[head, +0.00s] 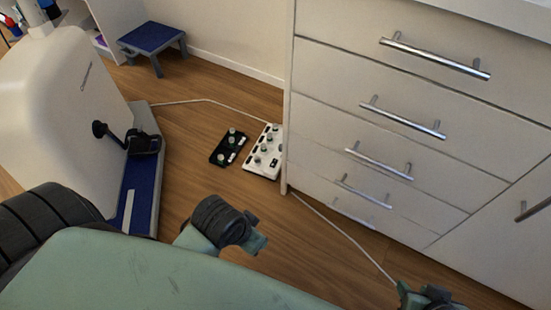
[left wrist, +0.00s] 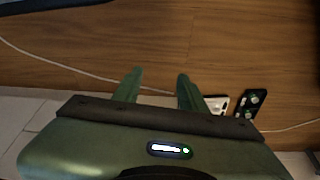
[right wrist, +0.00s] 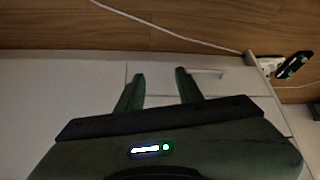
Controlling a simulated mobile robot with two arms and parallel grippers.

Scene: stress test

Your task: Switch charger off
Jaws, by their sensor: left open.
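A white power strip (head: 262,152) with several round plugs or knobs lies on the floor against the drawer cabinet's left side. A smaller black strip (head: 229,147) lies just left of it. The strips' switches are too small to read. In the left wrist view the white strip (left wrist: 216,104) is partly hidden behind a finger, with the black strip (left wrist: 250,103) beside it. My left gripper (left wrist: 158,82) is open and empty, above the floor. My right gripper (right wrist: 160,85) is open and empty before the cabinet front; it shows at the head view's lower right (head: 425,296).
The drawer cabinet (head: 330,100) with bar handles fills the right. A white cable runs along the floor. A cream machine (head: 60,100) on a blue base stands left, and a blue step stool (head: 151,38) stands behind. Wooden floor before the strips is clear.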

